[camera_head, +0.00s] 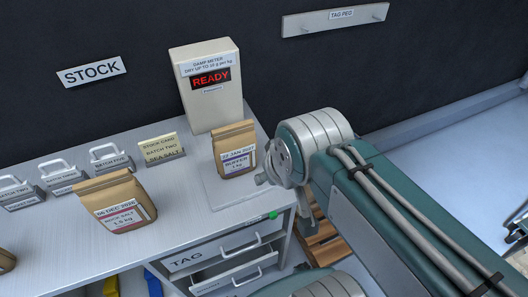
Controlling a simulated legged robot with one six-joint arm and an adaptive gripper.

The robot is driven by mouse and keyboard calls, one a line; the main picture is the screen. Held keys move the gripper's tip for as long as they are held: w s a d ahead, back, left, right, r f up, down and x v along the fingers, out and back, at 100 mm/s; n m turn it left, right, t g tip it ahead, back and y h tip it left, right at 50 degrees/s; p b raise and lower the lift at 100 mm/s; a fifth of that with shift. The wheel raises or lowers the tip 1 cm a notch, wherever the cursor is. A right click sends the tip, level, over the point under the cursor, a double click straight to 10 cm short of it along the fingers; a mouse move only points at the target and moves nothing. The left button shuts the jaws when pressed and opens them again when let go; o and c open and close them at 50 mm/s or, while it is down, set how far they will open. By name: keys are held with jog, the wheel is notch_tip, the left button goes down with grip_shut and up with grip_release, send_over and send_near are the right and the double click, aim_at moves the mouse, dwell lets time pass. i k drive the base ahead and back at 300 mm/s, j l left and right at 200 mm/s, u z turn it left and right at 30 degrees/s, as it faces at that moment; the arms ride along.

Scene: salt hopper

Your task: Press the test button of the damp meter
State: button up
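The damp meter (213,112) is a pale upright box at the back of the bench, against the dark wall. Its dark display (210,80) reads READY in red. A paper bag labelled Buffer 1 kg, 22 Jan 2027 (234,150), stands on a flat pale plate (217,184) in front of the meter. A small green piece (273,215) shows at the plate's front right corner; I cannot tell if it is the test button. My arm reaches in from the right. A small grey part shows left of its joint, near the bag; my gripper's fingers cannot be made out.
A brown Rock Salt bag (117,203) dated 06 Dec 2026 stands on the bench front. Left are a stock card (161,150) and several handled, labelled blocks (60,176). Drawers, one marked TAG (187,260), sit below. A tag peg board (335,19) hangs on the wall.

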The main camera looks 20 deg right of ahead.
aim_at(273, 216)
jog(key=k+j+u, duration=0.5)
jog(key=j, duration=0.4)
jog(key=l+z, duration=0.1)
jog(key=z, duration=0.25)
jog(key=l+z, duration=0.15)
jog(key=z, duration=0.15)
jog(key=l+z, duration=0.1)
jog(key=z, duration=0.25)
jog(key=j+z, duration=0.15)
jog(key=j, duration=0.75)
jog(key=k, duration=0.05)
